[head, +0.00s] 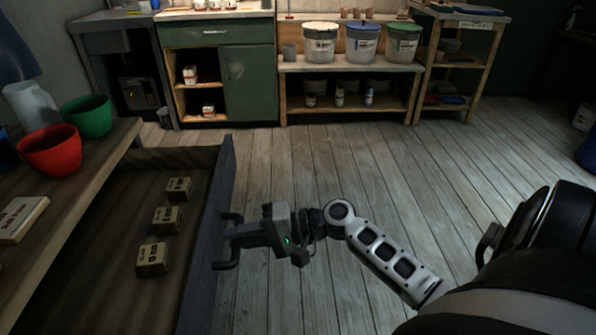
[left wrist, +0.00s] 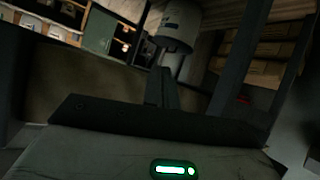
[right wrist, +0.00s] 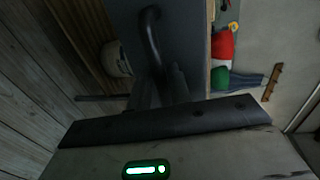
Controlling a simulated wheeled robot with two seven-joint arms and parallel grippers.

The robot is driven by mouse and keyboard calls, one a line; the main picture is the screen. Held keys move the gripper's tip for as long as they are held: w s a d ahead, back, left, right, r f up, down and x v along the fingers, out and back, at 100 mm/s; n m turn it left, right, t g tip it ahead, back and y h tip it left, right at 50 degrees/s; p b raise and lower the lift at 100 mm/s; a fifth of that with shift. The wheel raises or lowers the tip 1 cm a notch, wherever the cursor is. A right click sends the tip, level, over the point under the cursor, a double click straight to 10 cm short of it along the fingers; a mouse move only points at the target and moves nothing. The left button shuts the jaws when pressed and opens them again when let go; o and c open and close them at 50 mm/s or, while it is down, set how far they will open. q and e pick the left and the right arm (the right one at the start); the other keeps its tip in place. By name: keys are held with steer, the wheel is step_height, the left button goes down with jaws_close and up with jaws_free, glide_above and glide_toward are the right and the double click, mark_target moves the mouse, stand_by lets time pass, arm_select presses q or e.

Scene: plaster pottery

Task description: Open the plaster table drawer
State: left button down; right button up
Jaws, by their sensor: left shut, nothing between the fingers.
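The plaster table drawer (head: 231,180) stands pulled out from under the wooden table top at the left of the head view, with its inside showing. Several small brown boxes (head: 165,218) lie in it. The dark bar handle (head: 230,264) is on the drawer's front; it also shows in the right wrist view (right wrist: 151,35). My right gripper (head: 234,236) is at the middle of the handle, with its fingers shut on it. My left gripper (left wrist: 161,86) shows only in the left wrist view, shut and empty, away from the handle.
A red pot (head: 50,152) and a green pot (head: 88,117) stand on the table top (head: 105,160). A green cabinet (head: 248,82) and a shelf with lidded buckets (head: 320,45) stand at the back. The plank floor (head: 345,165) right of the drawer is clear.

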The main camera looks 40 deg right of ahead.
steer(key=v, duration=1.5)
